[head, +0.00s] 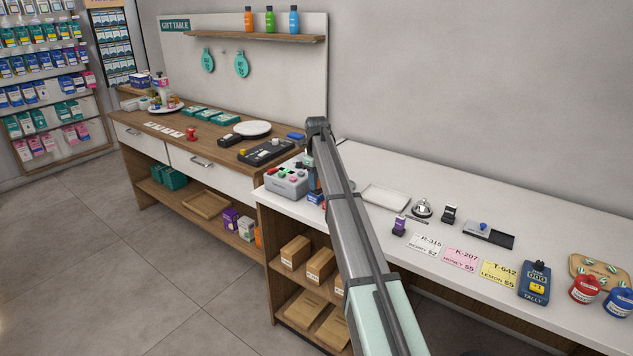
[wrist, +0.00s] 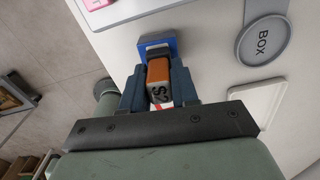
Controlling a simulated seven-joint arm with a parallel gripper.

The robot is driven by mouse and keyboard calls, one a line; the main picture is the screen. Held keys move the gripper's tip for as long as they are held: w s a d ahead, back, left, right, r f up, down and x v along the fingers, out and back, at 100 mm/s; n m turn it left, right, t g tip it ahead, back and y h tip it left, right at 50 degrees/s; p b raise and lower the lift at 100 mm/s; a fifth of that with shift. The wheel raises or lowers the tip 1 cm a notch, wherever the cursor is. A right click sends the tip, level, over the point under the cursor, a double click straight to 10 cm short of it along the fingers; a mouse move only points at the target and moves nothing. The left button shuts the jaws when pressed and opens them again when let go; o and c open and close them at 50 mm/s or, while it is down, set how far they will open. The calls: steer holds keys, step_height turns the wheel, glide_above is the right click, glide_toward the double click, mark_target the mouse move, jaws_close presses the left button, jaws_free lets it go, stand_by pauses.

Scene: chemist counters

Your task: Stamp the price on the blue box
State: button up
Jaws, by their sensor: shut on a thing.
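The blue box (wrist: 172,42) lies on the white counter, just beyond my fingertips in the wrist view. Its blue edge also shows beside my arm in the head view (head: 315,199). My gripper (wrist: 158,88) is shut on a stamp (wrist: 159,72) with an orange-brown body and a label that seems to read $2. The stamp's dark foot is over the blue box; I cannot tell whether it touches. In the head view my arm hides most of the gripper and box. A dark ink pad (head: 490,234) lies farther right.
A round grey BOX disc (wrist: 263,40) and a white tray (head: 386,198) are right of the box. A bell (head: 422,208), purple stamp (head: 399,226), black stamp (head: 449,214), price cards (head: 463,257) and tally device (head: 535,283) stand farther right. A grey button unit (head: 288,181) is close left.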

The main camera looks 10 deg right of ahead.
steer(key=shift+r, duration=0.1)
steer(key=shift+r, duration=3.35)
